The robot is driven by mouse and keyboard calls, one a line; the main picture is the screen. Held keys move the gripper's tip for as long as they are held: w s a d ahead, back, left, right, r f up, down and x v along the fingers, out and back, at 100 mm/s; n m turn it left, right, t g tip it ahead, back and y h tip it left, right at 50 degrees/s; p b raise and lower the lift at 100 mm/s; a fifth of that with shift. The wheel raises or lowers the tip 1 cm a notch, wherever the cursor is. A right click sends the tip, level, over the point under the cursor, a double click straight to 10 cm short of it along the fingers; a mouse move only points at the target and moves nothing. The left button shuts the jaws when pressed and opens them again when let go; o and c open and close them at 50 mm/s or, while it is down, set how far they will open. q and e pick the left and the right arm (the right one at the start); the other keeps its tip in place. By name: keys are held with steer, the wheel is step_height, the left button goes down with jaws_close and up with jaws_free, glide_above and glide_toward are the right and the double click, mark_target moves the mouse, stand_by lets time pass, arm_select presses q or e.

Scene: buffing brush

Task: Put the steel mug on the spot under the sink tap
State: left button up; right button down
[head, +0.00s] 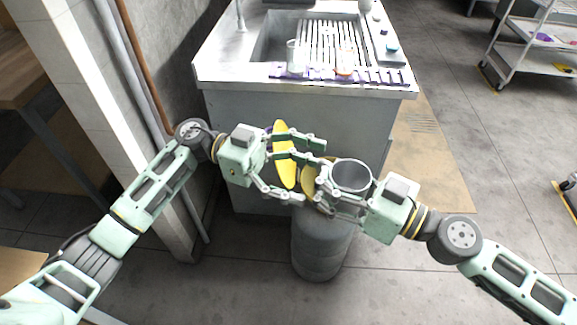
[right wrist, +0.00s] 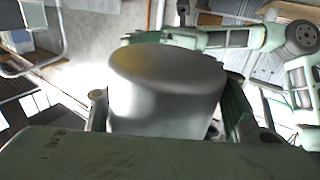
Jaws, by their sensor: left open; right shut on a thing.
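The steel mug (head: 351,176) is a grey metal cup with its open top facing up in the head view. My right gripper (head: 328,197) is shut on it and holds it in front of the sink unit. In the right wrist view the mug (right wrist: 168,92) fills the middle, between the fingers. The sink tap (head: 240,16) stands at the left of the sink basin (head: 274,42). The spot under it is not clearly marked.
A clear glass (head: 296,57) and a glass with orange at its base (head: 345,63) stand along the sink's front. A grey cylinder (head: 322,245) stands below my grippers. A second yellow disc (head: 308,180) is partly hidden. A shelf cart (head: 530,45) is far right.

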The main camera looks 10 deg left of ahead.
mark_target(348, 187)
arm_select(q)
steer(key=x, duration=0.8)
steer(key=shift+d, duration=0.2)
steer(key=shift+c, duration=0.7)
steer(key=shift+s, duration=0.1)
steer(key=c, duration=1.1)
steer(key=shift+c, duration=0.5)
arm_select(e)
steer(key=c, duration=0.6)
jaws_free()
steer(key=shift+c, duration=0.2)
